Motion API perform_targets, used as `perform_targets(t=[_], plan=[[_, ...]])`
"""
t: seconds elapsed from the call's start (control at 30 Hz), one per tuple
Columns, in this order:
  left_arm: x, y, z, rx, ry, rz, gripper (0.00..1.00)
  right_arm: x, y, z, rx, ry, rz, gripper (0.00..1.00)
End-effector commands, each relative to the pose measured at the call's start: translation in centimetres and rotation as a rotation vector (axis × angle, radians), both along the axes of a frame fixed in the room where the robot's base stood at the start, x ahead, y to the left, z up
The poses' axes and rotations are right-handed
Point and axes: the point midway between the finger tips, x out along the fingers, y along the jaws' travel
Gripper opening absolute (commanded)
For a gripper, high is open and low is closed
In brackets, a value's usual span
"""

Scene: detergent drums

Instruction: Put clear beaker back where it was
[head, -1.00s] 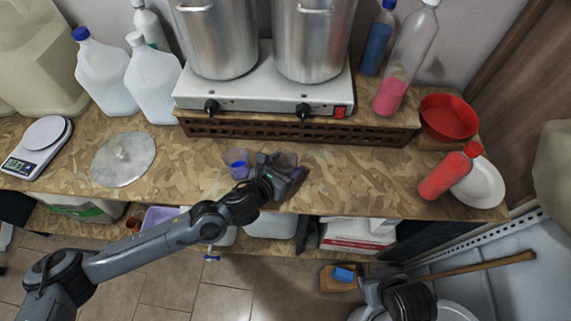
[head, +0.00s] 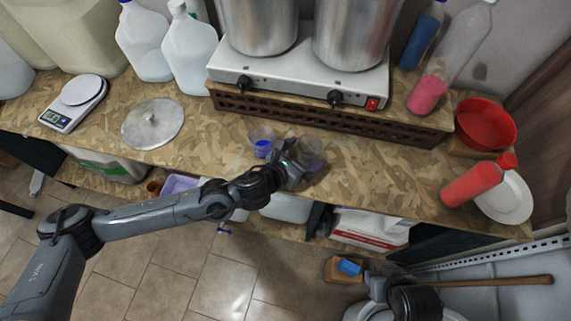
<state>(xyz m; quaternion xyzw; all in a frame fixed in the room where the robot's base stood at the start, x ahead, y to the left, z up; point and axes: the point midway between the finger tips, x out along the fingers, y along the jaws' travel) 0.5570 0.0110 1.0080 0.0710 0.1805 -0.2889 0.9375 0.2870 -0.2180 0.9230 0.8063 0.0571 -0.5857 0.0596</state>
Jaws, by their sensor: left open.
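A clear, see-through beaker (head: 313,147) stands on the wooden worktop, just in front of the hot plate; it is faint and partly hidden by my left gripper. My left gripper (head: 303,163) is open at the beaker, low over the worktop; I cannot tell whether its fingers touch it. A second small beaker with blue liquid (head: 262,148) stands just left of the gripper. At the lower right a dark part of my right arm shows, but its gripper does not.
A hot plate (head: 300,86) with two steel pots stands on a dark rack behind. A steel lid (head: 153,123) and a scale (head: 73,104) lie left. A red bottle (head: 475,183), white plate (head: 505,197) and red bowl (head: 485,123) are right. The worktop between is mostly clear.

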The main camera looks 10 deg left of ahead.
Motion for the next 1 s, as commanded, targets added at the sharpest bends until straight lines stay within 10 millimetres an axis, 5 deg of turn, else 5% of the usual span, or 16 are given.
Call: perform_targets(t=[0.33,0.7,0.87,1.0], plan=[[-5.0,3.3,2.3,0.0,0.001,-0.001,0.98,0.0,-0.1,-0.3,-0.004,0.001,0.003,0.43],[-7.3,4.5,3.4,-0.022,0.017,0.011,0.98,0.0,-0.2,-0.6,-0.01,0.002,0.007,0.43],[-8.4,3.1,3.6,-0.182,0.136,0.098,0.98,0.0,-0.2,-0.5,-0.009,0.002,0.006,0.43],[-9.9,1.7,3.8,-0.484,0.362,0.292,0.98,0.0,-0.1,-0.5,-0.006,0.001,0.004,0.43]])
